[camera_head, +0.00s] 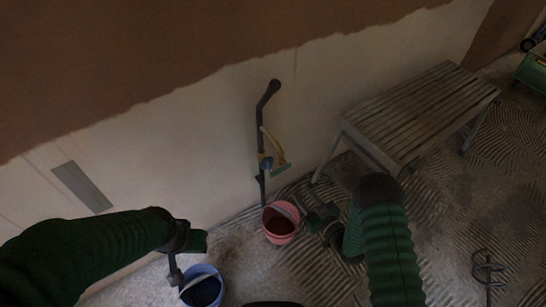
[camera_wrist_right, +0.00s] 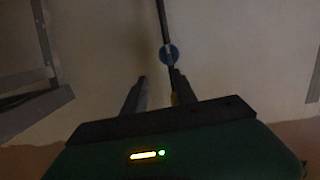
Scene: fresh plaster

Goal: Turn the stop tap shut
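The stop tap shows on a dark vertical pipe (camera_head: 261,125) against the wall. It has a blue round part (camera_head: 265,162), with a yellow piece and a pale green piece beside it. In the right wrist view the blue disc (camera_wrist_right: 169,54) sits on the pipe, just beyond the fingertips. My right gripper (camera_wrist_right: 158,78) is open and empty.
A pink bucket (camera_head: 270,236) stands on the floor below the pipe. A blue bucket (camera_head: 217,276) stands at the lower left. A slatted wooden bench (camera_head: 420,110) stands right of the pipe. A metal mixing tool (camera_head: 487,268) is at the lower right. Grey ridged floor lies between.

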